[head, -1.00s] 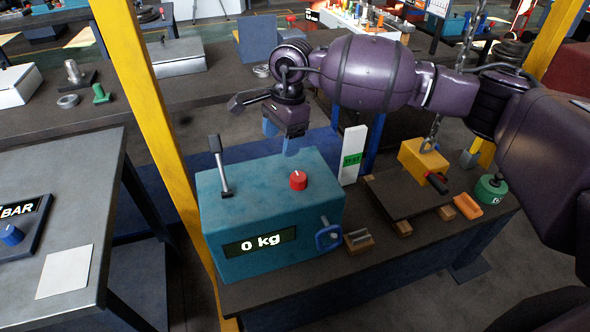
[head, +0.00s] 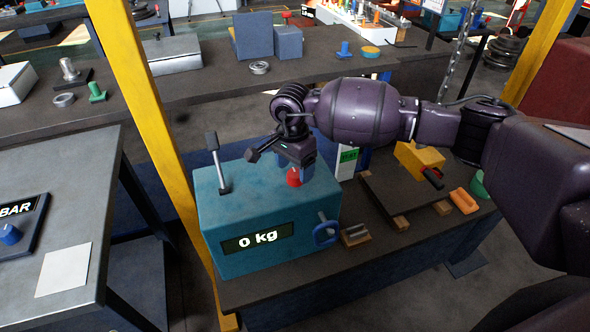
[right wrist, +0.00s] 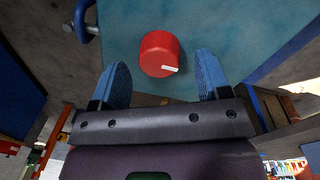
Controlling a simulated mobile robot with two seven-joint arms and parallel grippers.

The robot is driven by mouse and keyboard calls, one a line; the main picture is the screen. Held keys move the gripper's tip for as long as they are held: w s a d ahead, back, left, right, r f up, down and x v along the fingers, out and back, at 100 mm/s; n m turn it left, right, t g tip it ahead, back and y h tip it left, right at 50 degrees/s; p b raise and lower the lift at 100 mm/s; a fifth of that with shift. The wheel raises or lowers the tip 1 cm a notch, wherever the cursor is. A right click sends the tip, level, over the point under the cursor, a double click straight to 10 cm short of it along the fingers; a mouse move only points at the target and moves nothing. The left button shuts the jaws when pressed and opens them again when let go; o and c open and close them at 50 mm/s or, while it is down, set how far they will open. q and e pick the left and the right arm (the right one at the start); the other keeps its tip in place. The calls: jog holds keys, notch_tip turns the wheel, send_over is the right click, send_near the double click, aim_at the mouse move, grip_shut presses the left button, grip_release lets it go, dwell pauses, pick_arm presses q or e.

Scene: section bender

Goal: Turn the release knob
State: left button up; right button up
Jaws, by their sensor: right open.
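The red release knob (head: 293,177) stands on top of the teal box (head: 222,212), whose display reads 0 kg. My right gripper (head: 296,172) is above the box at the knob, and its body partly covers the knob in the head view. In the right wrist view the knob (right wrist: 160,54) has a white mark and lies ahead of and between the two blue fingers of the gripper (right wrist: 164,76). The fingers are apart, with a gap on both sides of the knob, and hold nothing. My left gripper is not in view.
A lever (head: 218,165) rises from the box's top left. A blue handwheel (head: 326,232) is on its front right. A yellow post (head: 150,130) stands close to the left. A dark plate (head: 400,195) with a yellow block (head: 420,158) lies to the right.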

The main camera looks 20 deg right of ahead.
jog(key=shift+f, duration=0.75)
jog(key=shift+c, duration=0.2)
jog(key=c, duration=0.9)
